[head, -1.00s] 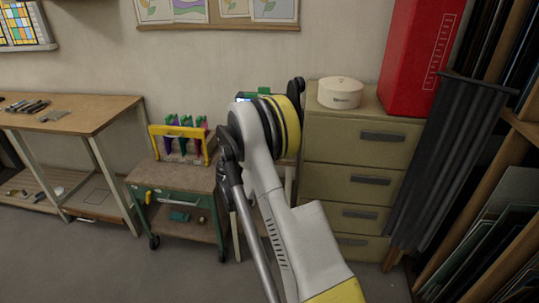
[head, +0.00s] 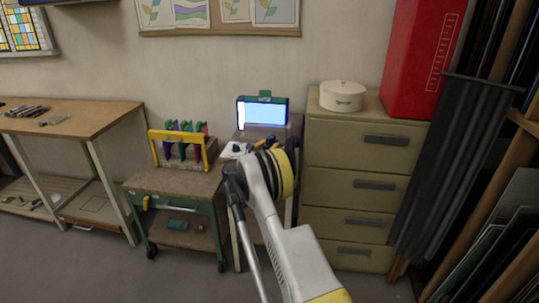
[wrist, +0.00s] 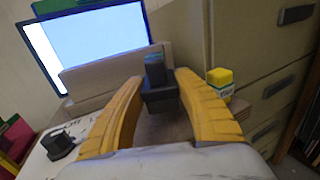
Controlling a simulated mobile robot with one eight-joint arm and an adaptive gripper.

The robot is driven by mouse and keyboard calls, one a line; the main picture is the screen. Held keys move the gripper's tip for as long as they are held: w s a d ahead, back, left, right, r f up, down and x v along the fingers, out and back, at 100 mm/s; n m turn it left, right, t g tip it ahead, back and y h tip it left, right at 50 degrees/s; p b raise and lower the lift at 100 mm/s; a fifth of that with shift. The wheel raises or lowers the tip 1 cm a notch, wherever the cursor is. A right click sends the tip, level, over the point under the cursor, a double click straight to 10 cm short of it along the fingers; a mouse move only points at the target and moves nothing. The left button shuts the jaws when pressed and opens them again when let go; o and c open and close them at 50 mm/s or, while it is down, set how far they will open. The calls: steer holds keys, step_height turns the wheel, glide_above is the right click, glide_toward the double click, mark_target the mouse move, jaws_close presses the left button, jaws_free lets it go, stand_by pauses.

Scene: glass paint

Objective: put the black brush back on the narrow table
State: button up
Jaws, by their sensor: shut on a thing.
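In the wrist view, my gripper (wrist: 159,80) has its two yellow fingers on either side of a dark, block-like thing, which I take as the black brush (wrist: 158,92). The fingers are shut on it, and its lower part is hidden. I cannot tell whether the brush touches the tabletop.
A lit screen (head: 264,111) stands at the table's back. A yellow-capped jar (wrist: 220,82) is right of my fingers, and a small black object (wrist: 60,145) is at left on white paper. The drawer cabinet (head: 330,160) rises close at right; the green cart (head: 170,180) is at left.

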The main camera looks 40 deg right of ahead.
step_height(320, 180, down, 3)
steer(key=shift+b, duration=0.55)
steer(key=shift+r, duration=0.15)
steer(key=o, duration=1.2)
